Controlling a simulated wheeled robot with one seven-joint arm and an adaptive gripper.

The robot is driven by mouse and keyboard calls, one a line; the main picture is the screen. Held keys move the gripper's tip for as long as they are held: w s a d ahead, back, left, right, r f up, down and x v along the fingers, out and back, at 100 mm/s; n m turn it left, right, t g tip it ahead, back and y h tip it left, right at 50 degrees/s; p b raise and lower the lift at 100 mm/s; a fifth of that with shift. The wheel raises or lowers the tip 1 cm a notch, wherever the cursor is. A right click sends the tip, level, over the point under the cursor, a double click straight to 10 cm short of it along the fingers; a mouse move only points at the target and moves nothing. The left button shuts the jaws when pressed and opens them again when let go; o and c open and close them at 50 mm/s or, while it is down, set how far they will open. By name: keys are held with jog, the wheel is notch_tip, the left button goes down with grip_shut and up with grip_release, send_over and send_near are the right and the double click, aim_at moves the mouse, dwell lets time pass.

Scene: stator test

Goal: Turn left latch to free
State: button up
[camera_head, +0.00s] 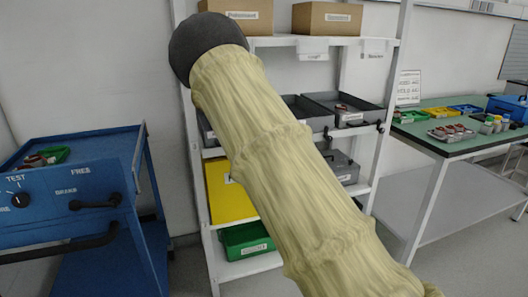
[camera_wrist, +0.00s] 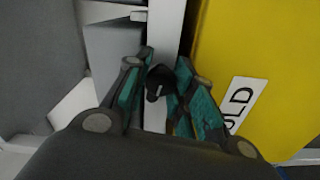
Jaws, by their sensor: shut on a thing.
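In the wrist view, a small black latch knob (camera_wrist: 158,82) stands in front of a white upright post (camera_wrist: 166,40). My gripper (camera_wrist: 161,88) has its teal-padded fingers closed around this knob, one on each side. Its stem and turn angle are mostly hidden by the fingers. In the head view my sleeved arm crosses the middle of the shelf and my gripper is not visible there. Another black latch (camera_head: 380,127) shows at the shelf's right post, beside the grey trays.
A yellow bin (camera_wrist: 245,45) with a partly readable label is close right of my fingers. The white shelf (camera_head: 275,263) also holds cardboard boxes (camera_head: 325,18) and a green bin (camera_head: 246,241). A blue test cart (camera_head: 60,200) is left; a green-topped table (camera_head: 450,145) is right.

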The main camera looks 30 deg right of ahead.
jog(key=shift+a+f+n, duration=0.1)
jog(key=shift+f+n, duration=0.05)
jog(key=shift+n, duration=0.95)
jog(key=shift+b, duration=0.3)
jog(key=o, duration=1)
jog(key=shift+o, duration=0.2)
jog(key=v, duration=1.2)
